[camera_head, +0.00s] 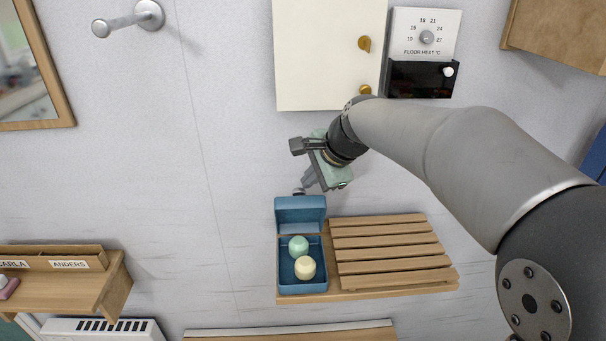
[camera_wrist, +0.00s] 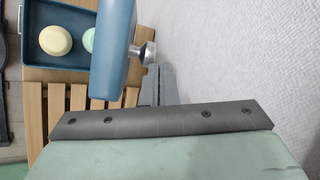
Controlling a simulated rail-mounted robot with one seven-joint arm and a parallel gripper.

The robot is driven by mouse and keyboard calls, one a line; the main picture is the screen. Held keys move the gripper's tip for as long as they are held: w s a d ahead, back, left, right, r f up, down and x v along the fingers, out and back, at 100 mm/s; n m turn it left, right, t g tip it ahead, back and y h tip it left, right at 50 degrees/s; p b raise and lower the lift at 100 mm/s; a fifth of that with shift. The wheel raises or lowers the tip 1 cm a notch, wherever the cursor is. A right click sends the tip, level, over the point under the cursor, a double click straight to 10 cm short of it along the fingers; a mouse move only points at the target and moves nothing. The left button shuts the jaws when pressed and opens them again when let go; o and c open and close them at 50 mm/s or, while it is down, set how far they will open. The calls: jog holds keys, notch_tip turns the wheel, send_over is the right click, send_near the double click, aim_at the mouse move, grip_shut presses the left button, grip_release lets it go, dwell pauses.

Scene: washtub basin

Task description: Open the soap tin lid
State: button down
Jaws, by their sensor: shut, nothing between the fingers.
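The blue soap tin (camera_head: 280,278) stands on a wooden shelf against the wall, with its inside showing. Its lid (camera_head: 300,214) is raised at the back, standing roughly upright. A mint-green soap (camera_head: 299,246) and a cream soap (camera_head: 305,267) lie in the tin. The lid's metal knob (camera_head: 299,191) is at its upper edge. My gripper (camera_head: 307,184) is shut and empty, just above the raised lid, close to the knob. In the wrist view the lid (camera_wrist: 114,45) and knob (camera_wrist: 147,54) show right by the fingers (camera_wrist: 158,88). Whether they touch is unclear.
The wooden slatted rack (camera_head: 390,250) is right of the tin. A white cabinet (camera_head: 328,55) and a floor-heat dial panel (camera_head: 425,40) hang above on the wall. A lower wooden shelf (camera_head: 75,290) with name labels is at left. The wall left of the tin is clear.

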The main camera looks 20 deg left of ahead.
jog(key=shift+w+a+f+p, duration=0.1)
jog(key=shift+w+a+p, duration=0.15)
jog(key=shift+w, duration=0.3)
jog(key=shift+w+a+f+p, duration=0.1)
jog(key=shift+w+a+p, duration=0.15)
jog(key=shift+w, duration=0.25)
jog(key=shift+r, duration=0.15)
jog(key=s+d+r+b, duration=0.2)
jog(key=s+d+b, duration=0.3)
jog(key=d, duration=0.7)
jog(key=s+d+f+n+g+h, duration=0.1)
jog(key=s+d+f+n+h, duration=0.2)
jog(key=s+d+f, duration=0.6)
jog(key=s+d+f+n+g+h, duration=0.1)
jog(key=s+d+f+n+h, duration=0.2)
jog(key=s+d+f, duration=0.7)
jog(key=s+d+n, duration=0.2)
jog(key=d, duration=0.3)
jog(key=shift+d, duration=0.35)
